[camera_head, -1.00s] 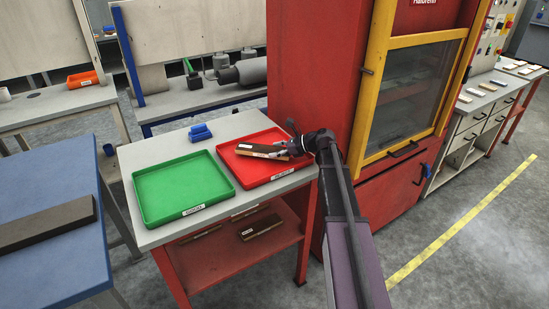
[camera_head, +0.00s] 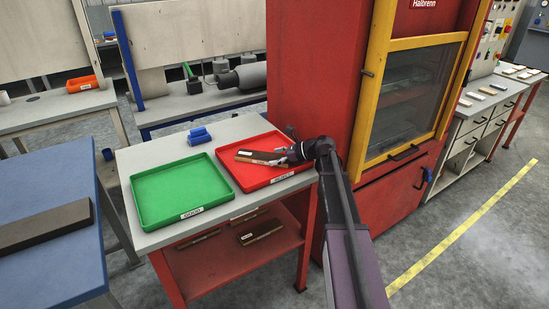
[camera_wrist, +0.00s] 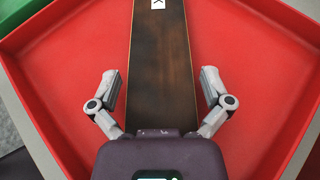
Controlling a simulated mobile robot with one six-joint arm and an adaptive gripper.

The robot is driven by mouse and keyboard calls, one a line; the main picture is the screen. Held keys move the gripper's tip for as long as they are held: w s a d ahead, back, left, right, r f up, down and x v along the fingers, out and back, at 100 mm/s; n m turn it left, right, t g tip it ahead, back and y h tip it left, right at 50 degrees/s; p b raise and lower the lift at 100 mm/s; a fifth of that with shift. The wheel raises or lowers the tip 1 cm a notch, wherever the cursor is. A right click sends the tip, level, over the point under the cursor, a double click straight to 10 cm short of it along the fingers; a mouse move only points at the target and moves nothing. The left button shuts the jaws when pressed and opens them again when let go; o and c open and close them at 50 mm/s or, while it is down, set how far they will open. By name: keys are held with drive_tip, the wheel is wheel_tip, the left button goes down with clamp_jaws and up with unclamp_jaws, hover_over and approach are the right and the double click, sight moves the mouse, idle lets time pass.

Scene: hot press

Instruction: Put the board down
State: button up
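The brown board (camera_head: 256,157) lies in the red tray (camera_head: 232,172), with its long side running left to right in the head view. In the wrist view the board (camera_wrist: 160,75) shows dark wood, lighter edges and a small white label at its far end. My gripper (camera_head: 287,157) is at the board's right end. The near end of the board is hidden under my gripper's body.
A green tray (camera_head: 150,203) labelled GOOD stands left of the red one on the same table (camera_head: 164,237). Blue objects (camera_head: 199,136) lie behind the trays. The red press (camera_head: 310,75) with its yellow-framed door rises close on the right. Other boards lie on the lower shelf (camera_head: 235,262).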

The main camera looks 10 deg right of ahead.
drive_tip(key=shift+r, duration=0.2)
drive_tip(key=p+v, duration=0.4)
drive_tip(key=v, duration=0.8)
drive_tip(key=shift+p, duration=0.4)
